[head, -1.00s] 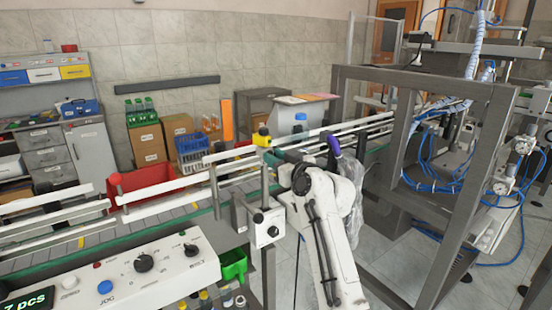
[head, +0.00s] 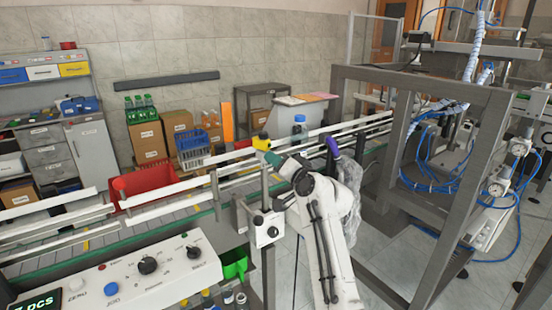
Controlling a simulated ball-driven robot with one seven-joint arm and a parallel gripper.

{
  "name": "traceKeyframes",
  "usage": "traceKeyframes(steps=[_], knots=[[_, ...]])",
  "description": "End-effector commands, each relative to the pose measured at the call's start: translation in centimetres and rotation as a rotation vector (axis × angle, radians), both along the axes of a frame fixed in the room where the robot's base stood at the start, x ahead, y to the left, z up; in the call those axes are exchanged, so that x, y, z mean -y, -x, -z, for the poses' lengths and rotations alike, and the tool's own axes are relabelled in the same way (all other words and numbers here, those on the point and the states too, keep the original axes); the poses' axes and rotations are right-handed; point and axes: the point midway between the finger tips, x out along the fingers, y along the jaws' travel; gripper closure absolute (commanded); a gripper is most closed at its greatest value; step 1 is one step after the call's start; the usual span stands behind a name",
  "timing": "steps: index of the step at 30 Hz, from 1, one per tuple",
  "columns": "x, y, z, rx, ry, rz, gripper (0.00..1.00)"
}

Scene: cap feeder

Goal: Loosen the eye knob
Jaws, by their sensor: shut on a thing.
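The yellow and black photo eye (head: 261,141) stands on a post at the conveyor rail in the middle of the head view. My gripper (head: 271,157) is just below and right of it, at the end of my white arm. Its teal and dark end points up and left toward the eye. The jaws are shut on the eye knob, which is mostly hidden by the gripper and small at this distance.
White guide rails (head: 160,197) run along the conveyor. A bottle with a blue cap (head: 299,123) is behind the gripper. A control panel (head: 130,272) fills the front left; a grey frame (head: 395,160) stands right.

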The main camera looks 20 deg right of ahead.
Motion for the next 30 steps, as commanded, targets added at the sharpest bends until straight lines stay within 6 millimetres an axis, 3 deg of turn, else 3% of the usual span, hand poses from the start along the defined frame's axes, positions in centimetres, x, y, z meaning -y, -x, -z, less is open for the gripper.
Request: traceKeyframes(steps=[15,30], knots=[[0.09,-0.01,-0.12,-0.145,-0.443,0.001,1.00],[0.16,-0.01,0.20,-0.214,-0.657,0.002,1.00]])
